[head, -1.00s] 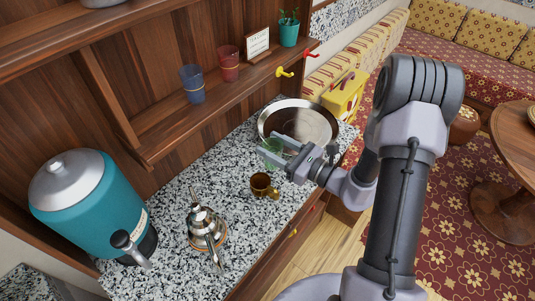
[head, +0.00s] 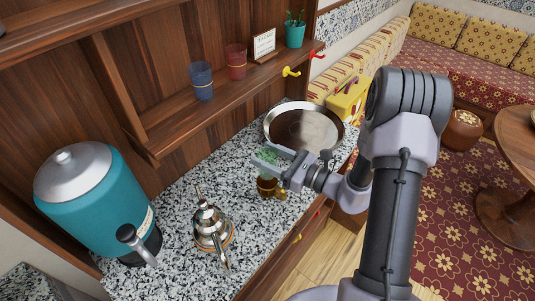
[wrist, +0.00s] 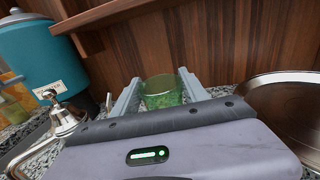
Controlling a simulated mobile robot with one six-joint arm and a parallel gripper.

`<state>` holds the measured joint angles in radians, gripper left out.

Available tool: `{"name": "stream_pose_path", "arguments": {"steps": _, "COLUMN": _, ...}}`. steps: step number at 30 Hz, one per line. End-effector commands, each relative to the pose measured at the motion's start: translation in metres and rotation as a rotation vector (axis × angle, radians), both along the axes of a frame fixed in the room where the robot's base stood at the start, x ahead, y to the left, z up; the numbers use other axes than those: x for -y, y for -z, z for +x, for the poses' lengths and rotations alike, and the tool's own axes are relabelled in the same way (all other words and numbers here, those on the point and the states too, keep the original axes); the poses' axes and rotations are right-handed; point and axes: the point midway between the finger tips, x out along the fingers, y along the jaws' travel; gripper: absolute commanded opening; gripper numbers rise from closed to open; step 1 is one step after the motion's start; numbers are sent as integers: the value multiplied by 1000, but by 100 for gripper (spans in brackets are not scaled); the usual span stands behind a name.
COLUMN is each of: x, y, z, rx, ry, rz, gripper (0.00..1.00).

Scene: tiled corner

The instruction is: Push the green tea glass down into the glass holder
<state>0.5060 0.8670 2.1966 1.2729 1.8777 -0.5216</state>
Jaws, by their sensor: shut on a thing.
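The green tea glass (head: 267,156) is between the fingers of my gripper (head: 270,160), which is shut on it. In the wrist view the glass (wrist: 161,92) stands roughly upright between the two grey fingers (wrist: 160,93). The brass glass holder (head: 267,187) stands on the speckled counter just below the glass in the head view. The glass looks lined up over the holder's mouth. The fingers partly hide the glass, and I cannot tell whether its base is inside the holder. The holder is hidden in the wrist view.
A silver teapot (head: 211,224) stands on the counter (head: 180,205) left of the holder. A teal dispenser (head: 90,205) is farther left. A round metal tray (head: 304,127) lies behind my gripper. A wooden shelf (head: 225,101) with blue and red cups runs above.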

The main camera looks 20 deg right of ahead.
Motion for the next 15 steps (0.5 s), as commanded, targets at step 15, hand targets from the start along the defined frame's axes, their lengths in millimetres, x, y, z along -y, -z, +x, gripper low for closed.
{"name": "stream_pose_path", "arguments": {"steps": 15, "x": 0, "y": 19, "z": 0, "rx": 0, "ry": 0, "rz": 0, "gripper": 9}}
